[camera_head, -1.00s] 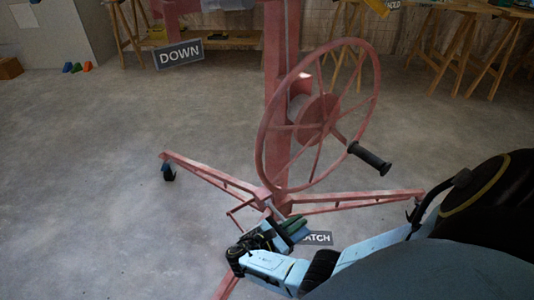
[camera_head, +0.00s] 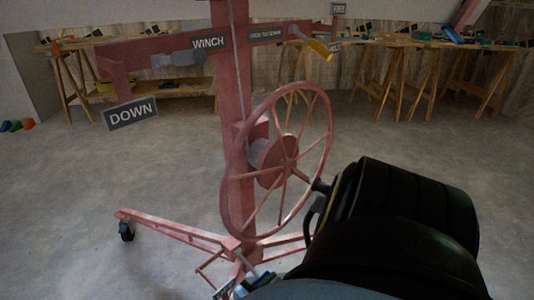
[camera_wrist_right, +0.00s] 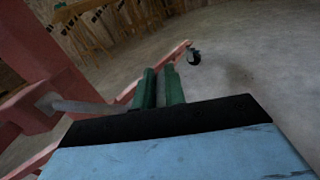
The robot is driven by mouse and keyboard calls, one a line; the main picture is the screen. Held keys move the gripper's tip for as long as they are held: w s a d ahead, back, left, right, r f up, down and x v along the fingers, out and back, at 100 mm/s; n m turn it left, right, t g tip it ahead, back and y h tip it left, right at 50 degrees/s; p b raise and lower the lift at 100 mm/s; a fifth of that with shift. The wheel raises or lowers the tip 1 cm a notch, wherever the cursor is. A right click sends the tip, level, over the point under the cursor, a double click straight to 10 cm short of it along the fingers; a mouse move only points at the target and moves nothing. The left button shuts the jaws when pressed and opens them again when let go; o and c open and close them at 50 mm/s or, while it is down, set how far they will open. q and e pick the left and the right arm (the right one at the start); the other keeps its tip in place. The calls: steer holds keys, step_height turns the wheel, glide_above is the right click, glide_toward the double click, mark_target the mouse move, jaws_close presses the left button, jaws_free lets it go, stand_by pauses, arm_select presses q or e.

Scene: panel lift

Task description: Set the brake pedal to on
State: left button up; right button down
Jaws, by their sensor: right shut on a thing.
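The red panel lift (camera_head: 237,150) stands on the floor with a spoked handwheel (camera_head: 278,165) on its post. I cannot clearly make out a brake pedal. My right gripper (camera_head: 256,280) is low at the lift's base, largely hidden behind my arm. In the right wrist view, its green fingers (camera_wrist_right: 160,84) are close together with a grey piece between them. A grey bar (camera_wrist_right: 82,106) runs from a red block of the lift towards them; the black edge of my gripper hides where it ends. My left gripper is out of view.
A lift leg with a caster (camera_head: 126,230) reaches out to the left. Signs read DOWN (camera_head: 131,113) and WINCH (camera_head: 208,42). Wooden trestles (camera_head: 400,65) stand behind.

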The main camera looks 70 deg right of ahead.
steer(key=shift+s+a+f, duration=0.15)
steer(key=shift+s+f, duration=0.1)
steer(key=c, duration=1.7)
jaws_free()
steer(key=shift+o, duration=0.9)
steer(key=shift+w, duration=0.1)
steer(key=shift+r, duration=0.1)
